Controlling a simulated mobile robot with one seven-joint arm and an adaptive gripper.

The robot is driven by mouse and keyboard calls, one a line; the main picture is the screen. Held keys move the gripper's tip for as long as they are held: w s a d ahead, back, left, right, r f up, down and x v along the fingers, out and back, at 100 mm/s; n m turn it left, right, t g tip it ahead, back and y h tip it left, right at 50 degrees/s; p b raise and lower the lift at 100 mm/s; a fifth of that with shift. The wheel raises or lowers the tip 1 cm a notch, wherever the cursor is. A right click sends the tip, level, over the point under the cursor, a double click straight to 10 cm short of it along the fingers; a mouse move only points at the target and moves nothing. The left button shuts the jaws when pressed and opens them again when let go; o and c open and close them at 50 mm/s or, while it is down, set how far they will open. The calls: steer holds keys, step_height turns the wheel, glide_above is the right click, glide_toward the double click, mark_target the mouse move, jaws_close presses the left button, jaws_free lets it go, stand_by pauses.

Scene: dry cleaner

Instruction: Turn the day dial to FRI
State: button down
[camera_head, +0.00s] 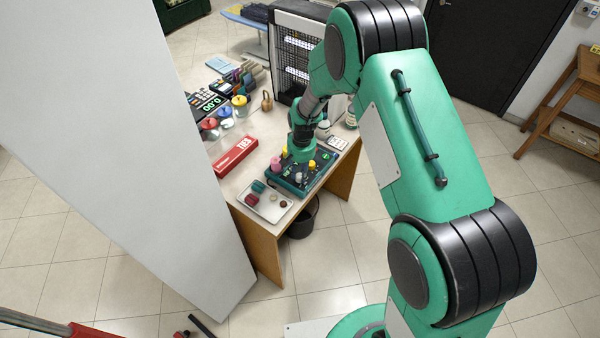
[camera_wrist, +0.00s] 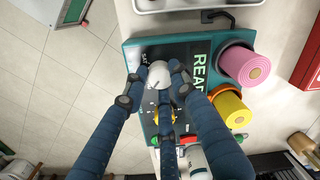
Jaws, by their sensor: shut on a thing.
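The day dial, a pale round knob (camera_wrist: 159,73), sits on the black face of a teal-edged panel (camera_wrist: 130,48). In the wrist view my gripper (camera_wrist: 158,83) has its dark blue fingers closed around this knob. Small white lettering shows beside the knob, part of it like "SAT", but the fingers cover most of it. I cannot tell which day the dial points to. The panel also carries a green "READ" display (camera_wrist: 198,66). In the head view the panel (camera_head: 318,176) lies at the counter's near end, with my gripper (camera_head: 300,168) over it.
A pink cylinder (camera_wrist: 245,66) and a yellow cylinder (camera_wrist: 231,107) stand along the panel's edge. A white tray (camera_head: 268,214) with small items lies at the counter's front. A red box (camera_head: 235,157) lies left of the panel. A dark bin (camera_head: 303,218) stands below the counter.

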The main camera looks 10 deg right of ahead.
steer(key=m, duration=0.4)
steer(key=shift+s+m+p, duration=0.1)
steer(key=shift+m+p, duration=0.2)
steer(key=shift+p, duration=0.1)
steer(key=m, duration=0.4)
steer(key=shift+a+m, duration=0.1)
steer(key=shift+m, duration=0.3)
steer(key=c, duration=1.4)
jaws_free()
